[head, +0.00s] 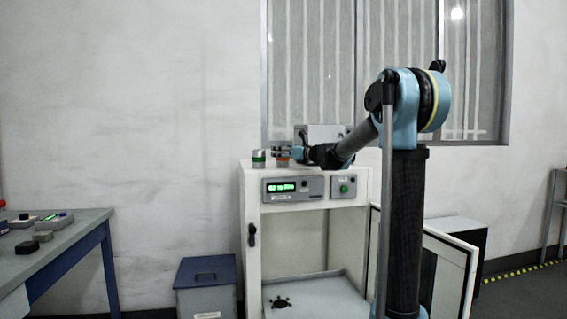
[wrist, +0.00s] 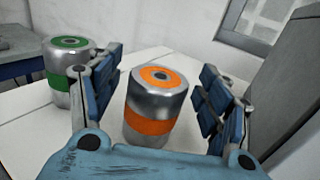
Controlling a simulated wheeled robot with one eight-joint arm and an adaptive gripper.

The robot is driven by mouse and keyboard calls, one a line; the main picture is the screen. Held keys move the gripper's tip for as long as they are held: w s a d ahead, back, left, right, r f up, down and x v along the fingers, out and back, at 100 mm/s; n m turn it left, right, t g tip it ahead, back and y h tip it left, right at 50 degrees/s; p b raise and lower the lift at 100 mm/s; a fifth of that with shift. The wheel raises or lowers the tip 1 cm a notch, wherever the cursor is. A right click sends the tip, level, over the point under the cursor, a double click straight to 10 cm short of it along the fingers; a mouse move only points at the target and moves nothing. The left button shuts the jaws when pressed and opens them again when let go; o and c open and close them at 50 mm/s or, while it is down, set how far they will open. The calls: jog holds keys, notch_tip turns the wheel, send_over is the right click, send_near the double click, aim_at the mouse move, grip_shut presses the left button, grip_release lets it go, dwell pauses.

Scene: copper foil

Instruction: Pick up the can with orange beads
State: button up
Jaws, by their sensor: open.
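The can with the orange band (wrist: 155,103) stands on the white cabinet top, silver with an orange ring on its lid. In the wrist view it sits between the two blue fingers of my gripper (wrist: 160,100), with a gap showing on the right side and a narrow one on the left. The gripper is open. In the head view only a small orange part of the can (head: 283,161) shows below my gripper (head: 282,152). A similar can with a green band (wrist: 70,72) stands to the left, close outside the left finger; it also shows in the head view (head: 259,159).
The white cabinet (head: 254,210) has a control panel with a green display and an open door (head: 450,262) at right. A grey box (head: 322,134) stands on its top behind my gripper. A workbench (head: 60,247) is at left.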

jog(key=shift+w, duration=0.1)
jog(key=c, duration=1.3)
